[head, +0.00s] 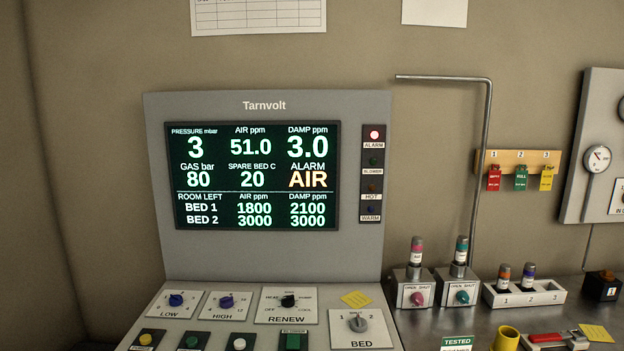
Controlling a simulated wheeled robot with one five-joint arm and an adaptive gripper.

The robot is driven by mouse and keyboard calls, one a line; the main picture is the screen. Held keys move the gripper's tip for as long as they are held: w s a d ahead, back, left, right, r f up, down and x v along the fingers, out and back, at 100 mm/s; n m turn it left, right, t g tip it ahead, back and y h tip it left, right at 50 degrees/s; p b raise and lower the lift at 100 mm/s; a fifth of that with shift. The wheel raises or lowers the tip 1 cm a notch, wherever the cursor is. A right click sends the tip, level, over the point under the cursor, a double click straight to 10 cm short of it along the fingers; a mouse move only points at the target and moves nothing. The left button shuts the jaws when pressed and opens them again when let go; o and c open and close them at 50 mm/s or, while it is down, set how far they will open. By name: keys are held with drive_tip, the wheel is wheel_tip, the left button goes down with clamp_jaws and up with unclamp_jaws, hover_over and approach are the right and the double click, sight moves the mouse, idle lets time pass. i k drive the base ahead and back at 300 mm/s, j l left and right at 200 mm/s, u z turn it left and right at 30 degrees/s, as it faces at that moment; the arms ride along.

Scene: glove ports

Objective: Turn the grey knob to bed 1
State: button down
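The grey knob (358,323) is at the lower right of the sloped control panel in the head view. It sits on a white plate (339,337) labelled BED, with a 1 at its upper left and a 2 at its upper right. Its pointer seems to stand about upright, between the two numbers, but it is too small to be sure. The display (252,176) above shows BED 1 and BED 2 rows and the word AIR under ALARM. My gripper is not in view.
Left of the grey knob are a black RENEW knob (288,300) and blue HIGH (226,302) and LOW (176,300) knobs. Several push buttons line the lower edge, including a green one (293,342). A yellow note (356,300) lies above the BED plate. Valve blocks (413,291) stand at right.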

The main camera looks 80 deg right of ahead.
sight(359, 325)
drive_tip(key=z, duration=3.15)
